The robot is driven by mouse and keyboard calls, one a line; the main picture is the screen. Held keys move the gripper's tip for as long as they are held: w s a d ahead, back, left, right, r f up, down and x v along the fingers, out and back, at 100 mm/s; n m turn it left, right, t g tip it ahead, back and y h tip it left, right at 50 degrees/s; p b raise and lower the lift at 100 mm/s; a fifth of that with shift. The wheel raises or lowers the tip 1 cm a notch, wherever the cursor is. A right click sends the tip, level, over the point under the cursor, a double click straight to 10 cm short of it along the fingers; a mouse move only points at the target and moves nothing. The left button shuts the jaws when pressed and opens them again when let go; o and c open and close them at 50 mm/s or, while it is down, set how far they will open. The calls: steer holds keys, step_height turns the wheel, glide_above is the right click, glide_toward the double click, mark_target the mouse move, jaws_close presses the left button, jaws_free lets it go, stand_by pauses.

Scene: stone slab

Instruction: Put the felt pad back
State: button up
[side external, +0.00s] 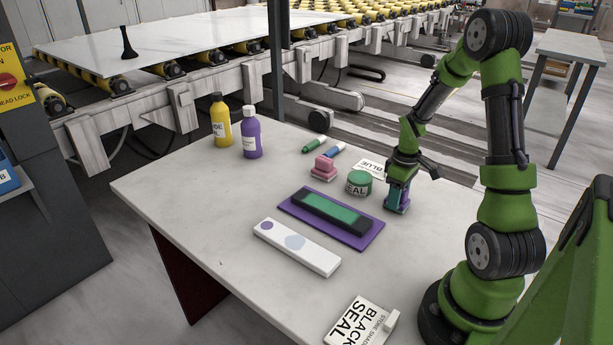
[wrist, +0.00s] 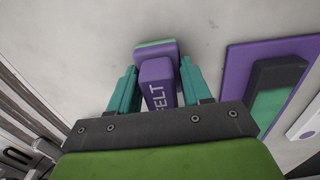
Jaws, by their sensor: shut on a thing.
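The felt pad (wrist: 157,72) is a purple block marked FELT with a teal layer at its far end. My gripper (wrist: 158,66) is shut on it, with one teal finger on each side. In the side external view my gripper (side external: 400,186) points down at the right part of the slab table, with the pad low between its fingers. Whether the pad touches the table is unclear. A purple mat (side external: 366,243) lies left of my gripper, bearing a black tray (side external: 304,205) with a green inside. The mat also shows at the right of the wrist view (wrist: 236,75).
A white plate with coloured spots (side external: 320,258) lies in front. Yellow (side external: 220,122) and purple (side external: 252,137) bottles stand at the back. The table's left part is clear.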

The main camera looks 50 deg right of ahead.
steer(key=shift+f, duration=0.1)
steer(key=o, duration=0.9)
steer(key=shift+o, duration=0.2)
step_height(320, 180, up, 12)
steer(key=shift+f, duration=0.1)
steer(key=w+a+r+m+t, duration=0.15)
steer(key=a+r, duration=0.25)
steer(key=a, duration=0.4)
steer(key=w+a+r+t, duration=0.1)
steer(key=a+r+t, duration=0.1)
steer(key=a+r, duration=0.45)
steer(key=s+a+r+m+t+y, duration=0.1)
steer(key=s+a, duration=0.4)
steer(key=a, duration=0.8)
steer(key=shift+a+m+t+y, duration=0.15)
steer(key=shift+m+t+y, duration=0.5)
steer(key=shift+t, duration=0.6)
steer(key=shift+r, duration=0.1)
